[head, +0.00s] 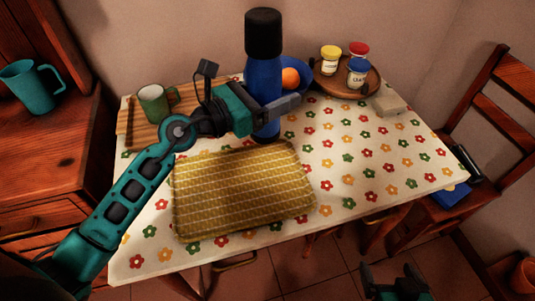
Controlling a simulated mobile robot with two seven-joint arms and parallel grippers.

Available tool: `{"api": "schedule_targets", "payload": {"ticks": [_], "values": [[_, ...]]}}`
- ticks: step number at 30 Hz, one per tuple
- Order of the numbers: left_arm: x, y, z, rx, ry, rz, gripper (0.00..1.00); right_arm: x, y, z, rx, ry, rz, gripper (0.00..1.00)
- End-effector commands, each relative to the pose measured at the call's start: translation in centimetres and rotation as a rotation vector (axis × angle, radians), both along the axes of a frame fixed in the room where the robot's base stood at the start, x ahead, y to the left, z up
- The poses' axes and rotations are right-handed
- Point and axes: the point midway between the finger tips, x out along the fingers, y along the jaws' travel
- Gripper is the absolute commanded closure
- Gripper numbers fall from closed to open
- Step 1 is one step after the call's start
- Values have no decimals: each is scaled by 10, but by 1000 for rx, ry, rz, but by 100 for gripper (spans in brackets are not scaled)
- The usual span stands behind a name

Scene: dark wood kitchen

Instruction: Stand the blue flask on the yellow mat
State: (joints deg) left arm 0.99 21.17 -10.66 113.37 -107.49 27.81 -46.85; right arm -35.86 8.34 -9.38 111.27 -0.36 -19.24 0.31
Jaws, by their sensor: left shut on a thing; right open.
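The blue flask (263,80) with a black cap is upright near the back middle of the table, in the head view. My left gripper (280,106) is shut on the flask around its lower body. The yellow mat (243,190) lies flat and bare on the table, in front of the flask. The flask's base is at or just behind the mat's far edge; I cannot tell whether it touches the table. My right gripper (395,285) is open and empty, low at the bottom edge of the view, off the table.
Behind the flask is a blue bowl (306,79) with an orange (290,78). A round wooden tray (340,87) holds several small jars. A green mug (153,103) stands on a wooden board (128,126) at left. The table's right side is mostly clear.

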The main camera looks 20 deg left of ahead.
Motion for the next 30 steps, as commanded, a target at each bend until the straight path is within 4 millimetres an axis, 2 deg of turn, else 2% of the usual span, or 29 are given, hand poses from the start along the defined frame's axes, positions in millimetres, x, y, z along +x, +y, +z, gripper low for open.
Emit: {"api": "schedule_targets", "payload": {"ticks": [1,6,9,16,24,30], "values": [[0,0,-21,-3,0,1,82,-1,0,-16,1,1,0,8],[0,0,-64,-3,-2,2,82,-2,2,-41,4,12,0,8],[1,0,-82,-5,-3,2,82,-3,5,-49,10,26,4,8],[1,0,-100,-1,-4,1,82,7,16,-37,33,-2,18,8],[0,0,-137,-4,-3,1,82,10,20,-51,42,8,24,8],[0,0,-139,-2,-5,0,82,15,25,-42,48,-6,35,8]]}}
